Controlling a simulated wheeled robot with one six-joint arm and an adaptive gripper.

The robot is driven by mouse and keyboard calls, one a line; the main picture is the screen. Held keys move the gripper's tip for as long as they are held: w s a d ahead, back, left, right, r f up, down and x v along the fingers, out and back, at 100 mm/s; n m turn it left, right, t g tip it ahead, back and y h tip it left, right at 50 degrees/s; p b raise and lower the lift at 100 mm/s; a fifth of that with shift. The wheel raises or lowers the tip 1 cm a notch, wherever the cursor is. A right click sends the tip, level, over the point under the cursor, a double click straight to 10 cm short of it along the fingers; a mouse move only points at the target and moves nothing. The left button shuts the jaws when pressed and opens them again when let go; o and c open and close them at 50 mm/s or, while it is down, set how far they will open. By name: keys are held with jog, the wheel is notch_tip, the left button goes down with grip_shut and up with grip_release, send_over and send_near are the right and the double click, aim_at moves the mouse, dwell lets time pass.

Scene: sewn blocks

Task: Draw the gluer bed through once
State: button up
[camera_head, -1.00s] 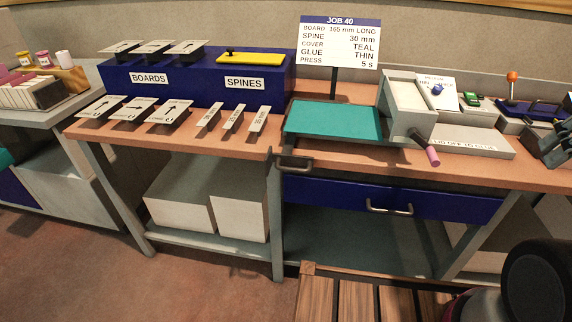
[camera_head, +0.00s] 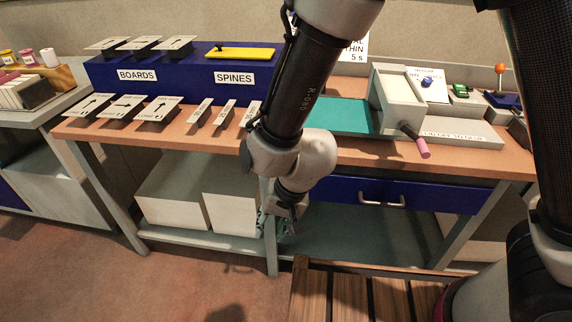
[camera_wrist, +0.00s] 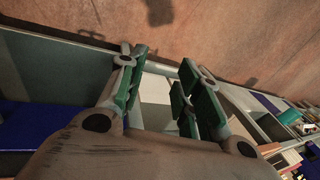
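The gluer (camera_head: 398,103) is a grey-white box with a pink-ended crank (camera_head: 414,139), standing on the right bench. A flat bed with a teal sheet (camera_head: 352,116) extends from its left side. The bed's left end and its dark handle are hidden behind my arm. My gripper (camera_head: 283,217) hangs in front of the bench, below the top and near the leg between the shelves, left of the blue drawer. In the wrist view my gripper (camera_wrist: 165,88) has its green-padded fingers apart, with nothing between them.
The blue drawer (camera_head: 400,193) with a metal handle is under the bench. White boxes (camera_head: 172,203) sit on the lower shelf. Spine and board plates (camera_head: 158,108) line the left bench top. A slatted wooden platform (camera_head: 345,290) is in front. The job sign is mostly covered by my arm.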

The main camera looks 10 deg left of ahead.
jog(key=w+a+f+m+t, duration=0.4)
jog(key=f+m+t, duration=0.3)
jog(key=f+m, duration=0.15)
jog(key=w+d+r+m+t+h, duration=0.2)
jog(key=w+r+m+t, duration=0.2)
jog(key=r+m, duration=0.15)
jog(key=w+d+r+m+t+h, duration=0.25)
jog(key=r+m+t, duration=0.2)
jog(key=r, duration=0.25)
jog(key=shift+m+g+y, duration=0.25)
jog(key=shift+m+y, duration=0.1)
jog(key=shift+y, duration=0.1)
jog(key=x, duration=0.8)
jog(key=shift+w+r, duration=0.15)
jog(key=shift+d, duration=0.1)
grip_shut()
